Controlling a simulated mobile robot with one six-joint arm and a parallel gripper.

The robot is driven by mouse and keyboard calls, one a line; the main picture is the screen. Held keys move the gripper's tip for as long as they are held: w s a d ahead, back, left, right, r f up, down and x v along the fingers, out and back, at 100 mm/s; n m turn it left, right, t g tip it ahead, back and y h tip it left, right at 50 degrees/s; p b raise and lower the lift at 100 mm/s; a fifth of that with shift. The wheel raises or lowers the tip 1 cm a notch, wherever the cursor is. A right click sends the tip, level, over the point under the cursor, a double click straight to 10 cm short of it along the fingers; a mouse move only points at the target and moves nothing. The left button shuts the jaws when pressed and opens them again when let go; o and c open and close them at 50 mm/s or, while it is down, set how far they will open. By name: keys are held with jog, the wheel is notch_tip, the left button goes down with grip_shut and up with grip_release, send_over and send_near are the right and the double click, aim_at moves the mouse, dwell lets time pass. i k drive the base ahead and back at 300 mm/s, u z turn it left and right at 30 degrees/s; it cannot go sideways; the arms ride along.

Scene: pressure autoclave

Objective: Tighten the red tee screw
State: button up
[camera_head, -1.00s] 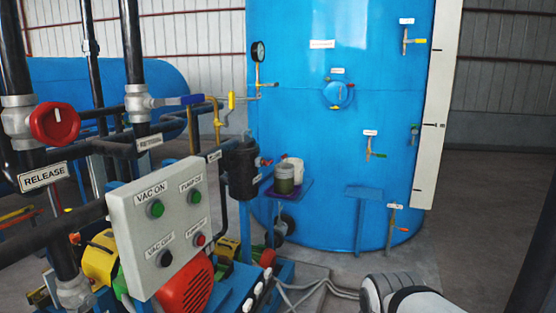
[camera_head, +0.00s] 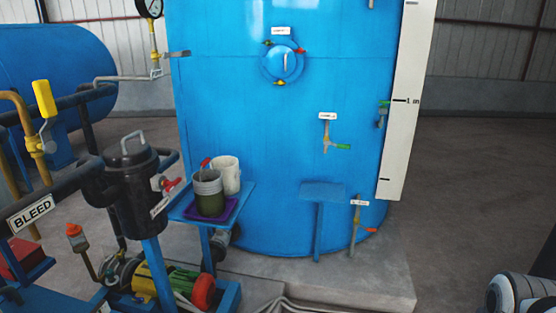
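A round blue hatch (camera_head: 276,66) with a pale handle sits on the front of the large blue tank. Small coloured screws or clamps stand around its rim. My gripper is not in view; a white and grey part, likely of my arm, shows at the lower right corner, far from the hatch.
A black canister (camera_head: 128,190) with a red-handled valve stands at left. A small blue table (camera_head: 238,205) holds a purple tray and two containers. An empty blue stand (camera_head: 322,190) and valves are before the tank. Floor at right is clear.

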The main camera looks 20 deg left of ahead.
aim_at(169, 185)
jog(key=u, duration=0.3)
jog(key=i, duration=1.25)
jog(key=u, duration=0.85)
jog(key=k, duration=0.8)
jog(key=u, duration=0.2)
jog(key=i, duration=0.9)
jog(key=z, duration=0.1)
